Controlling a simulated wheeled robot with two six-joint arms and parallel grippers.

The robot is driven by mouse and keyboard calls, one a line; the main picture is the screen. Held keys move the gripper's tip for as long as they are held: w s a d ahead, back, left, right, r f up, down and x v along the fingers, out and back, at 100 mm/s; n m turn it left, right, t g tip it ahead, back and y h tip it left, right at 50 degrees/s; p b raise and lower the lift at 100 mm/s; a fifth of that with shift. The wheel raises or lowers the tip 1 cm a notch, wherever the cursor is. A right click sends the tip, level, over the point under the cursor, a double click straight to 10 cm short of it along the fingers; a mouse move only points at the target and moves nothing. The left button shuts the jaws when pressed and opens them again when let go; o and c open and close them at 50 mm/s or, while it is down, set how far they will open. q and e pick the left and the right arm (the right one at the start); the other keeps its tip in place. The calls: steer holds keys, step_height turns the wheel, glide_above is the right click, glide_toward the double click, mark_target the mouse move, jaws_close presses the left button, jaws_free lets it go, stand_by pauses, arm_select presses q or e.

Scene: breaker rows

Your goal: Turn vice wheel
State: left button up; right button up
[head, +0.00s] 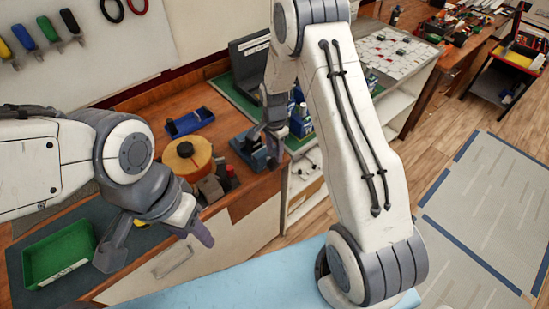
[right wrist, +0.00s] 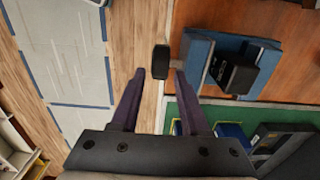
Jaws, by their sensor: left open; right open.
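The blue vice (right wrist: 198,62) is on the wooden bench in the right wrist view, with a dark block (right wrist: 236,74) at its jaws. Its black wheel (right wrist: 161,60) is seen edge-on, sticking out past the bench edge. My right gripper (right wrist: 159,74) is open, with its fingertips on either side of the wheel and a gap at each side. In the head view the vice (head: 246,152) is partly behind my right gripper (head: 270,145), which hides the wheel. My left gripper (head: 155,242) is open and empty in front of the bench, away from the vice.
An orange round item (head: 187,156) and small blocks stand left of the vice. A blue tray (head: 190,122) lies behind, and a green bin (head: 60,253) sits at far left. A laptop-like case (head: 250,62) is on the green mat.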

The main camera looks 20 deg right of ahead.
mark_target(272, 161)
step_height(272, 161, down, 6)
steer(key=shift+r+p, duration=0.15)
steer(key=shift+p, duration=0.65)
steer(key=shift+c, duration=0.3)
jaws_close()
steer(key=h+b, duration=0.1)
steer(key=b, duration=0.4)
steer(key=t+h+b, duration=0.1)
steer(key=b, duration=0.5)
steer(key=h+b, duration=0.1)
steer(key=b, duration=0.4)
steer(key=shift+a+f+h, duration=0.3)
steer(key=shift+a+f, duration=0.05)
steer(key=shift+r+b, duration=0.1)
steer(key=shift+b, duration=0.4)
steer(key=shift+r, duration=0.2)
